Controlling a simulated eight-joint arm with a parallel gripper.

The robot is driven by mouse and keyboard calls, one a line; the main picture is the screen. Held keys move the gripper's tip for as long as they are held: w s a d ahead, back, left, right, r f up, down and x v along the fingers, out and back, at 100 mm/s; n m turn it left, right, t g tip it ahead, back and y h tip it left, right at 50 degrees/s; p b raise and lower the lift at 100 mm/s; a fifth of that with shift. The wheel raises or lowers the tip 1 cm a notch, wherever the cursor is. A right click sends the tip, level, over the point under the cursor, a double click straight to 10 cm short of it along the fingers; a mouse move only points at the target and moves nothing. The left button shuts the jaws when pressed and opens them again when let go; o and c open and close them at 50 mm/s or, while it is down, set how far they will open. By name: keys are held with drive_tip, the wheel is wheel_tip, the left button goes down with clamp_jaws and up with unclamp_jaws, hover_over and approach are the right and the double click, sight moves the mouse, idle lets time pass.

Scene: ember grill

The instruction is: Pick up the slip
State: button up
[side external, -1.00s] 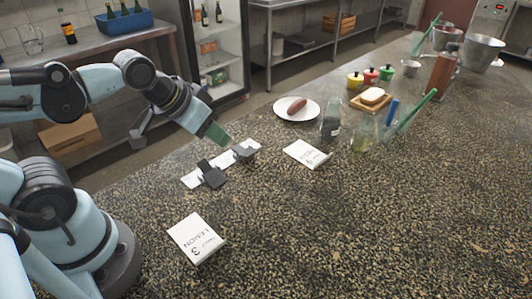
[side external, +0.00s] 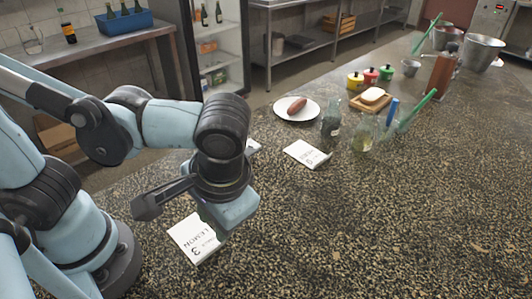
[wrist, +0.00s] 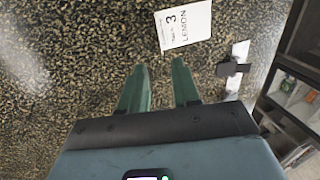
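A white slip (side external: 190,238) printed "LEMON" and "3" lies on the speckled counter, partly covered by my gripper in the side view. It also shows in the wrist view (wrist: 184,26), at the top, beyond the fingertips. A second white slip (side external: 305,153) lies farther back on the counter; its print is too small to read surely. My gripper (wrist: 160,65) is open, its two green fingers apart with only bare counter between them. In the side view my gripper (side external: 228,232) hangs above the counter at the near slip's right edge; its fingertips are mostly hidden.
A pale strip with a dark clip (wrist: 232,69) lies right of the fingers; my arm hides most of it in the side view. A plate (side external: 284,115) with a sausage, glass jars (side external: 363,135) and a butter board (side external: 360,104) stand behind. The counter's right front is clear.

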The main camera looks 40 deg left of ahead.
sight(215, 248)
drive_tip(key=shift+x, duration=5.4)
clamp_jaws()
